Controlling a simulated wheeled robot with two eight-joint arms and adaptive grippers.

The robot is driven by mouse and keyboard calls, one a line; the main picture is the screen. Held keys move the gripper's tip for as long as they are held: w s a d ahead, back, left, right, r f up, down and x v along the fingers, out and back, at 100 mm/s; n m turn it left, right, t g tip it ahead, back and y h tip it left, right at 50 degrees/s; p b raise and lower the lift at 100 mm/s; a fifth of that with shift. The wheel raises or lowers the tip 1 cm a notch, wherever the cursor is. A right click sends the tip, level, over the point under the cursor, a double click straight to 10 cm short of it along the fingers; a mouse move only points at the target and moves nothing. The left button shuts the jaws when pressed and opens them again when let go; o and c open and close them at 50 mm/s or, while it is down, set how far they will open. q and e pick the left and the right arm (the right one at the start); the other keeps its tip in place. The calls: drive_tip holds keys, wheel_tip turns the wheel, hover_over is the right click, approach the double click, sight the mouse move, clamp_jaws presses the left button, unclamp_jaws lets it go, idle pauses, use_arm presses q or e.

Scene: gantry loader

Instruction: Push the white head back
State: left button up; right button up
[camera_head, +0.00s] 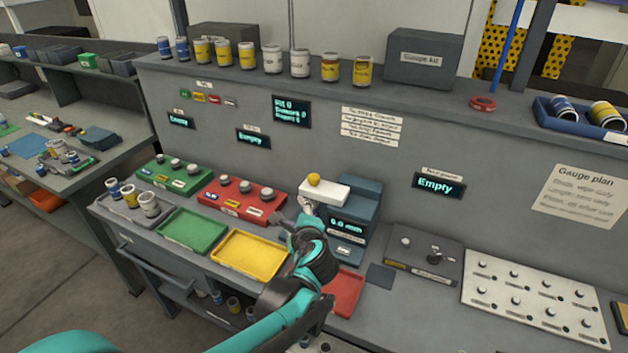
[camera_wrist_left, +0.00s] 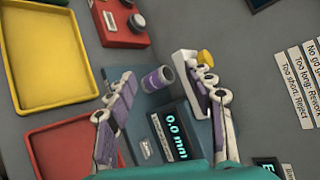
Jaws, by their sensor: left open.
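The white head (camera_head: 323,192) is a white block with a yellow knob (camera_head: 314,179) on top, at the left of the dark teal gauge (camera_head: 360,195). The gauge's display reads 0.0 mm. In the left wrist view the white head (camera_wrist_left: 181,62) lies partly behind one finger, its yellow knob (camera_wrist_left: 205,57) beyond. My left gripper (camera_wrist_left: 164,78) is open just in front of the gauge, fingers spread. A small purple-and-white can (camera_wrist_left: 158,79) shows between the fingers; I cannot tell if they touch it. My right gripper is not in view.
A red box with knobs (camera_head: 240,197) and a yellow tray (camera_head: 249,254) are left of the gauge. A red tray (camera_head: 345,293) lies in front. A dark fixture (camera_head: 423,260) stands to the right. The bench wall rises close behind the gauge.

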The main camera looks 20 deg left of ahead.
sight(315, 182)
use_arm(q)
drive_tip(key=w+m+t, duration=0.1)
drive_tip(key=w+m, duration=0.2)
drive_tip(key=w+d+m+t+y, duration=0.1)
drive_tip(key=w+m, duration=0.1)
drive_tip(key=m, duration=0.2)
drive_tip(key=w+m+t, duration=0.2)
drive_tip(key=w+m, duration=0.1)
drive_tip(key=m, duration=0.1)
drive_tip(key=shift+w+d+r+y+b, duration=0.1)
drive_tip(key=shift+w+d+y+b, duration=0.2)
drive_tip(key=shift+y, duration=0.1)
drive_tip(key=shift+w+d+m, duration=0.1)
drive_tip(key=shift+w+m, duration=0.15)
drive_tip(key=shift+m, duration=0.35)
drive_tip(key=shift+w, duration=0.2)
drive_tip(key=b+x, duration=0.1)
drive_tip(key=x, duration=0.6)
drive_tip(key=shift+w+r+b, duration=0.1)
drive_tip(key=shift+w+b, duration=0.15)
drive_tip(key=shift+b, duration=0.15)
clamp_jaws()
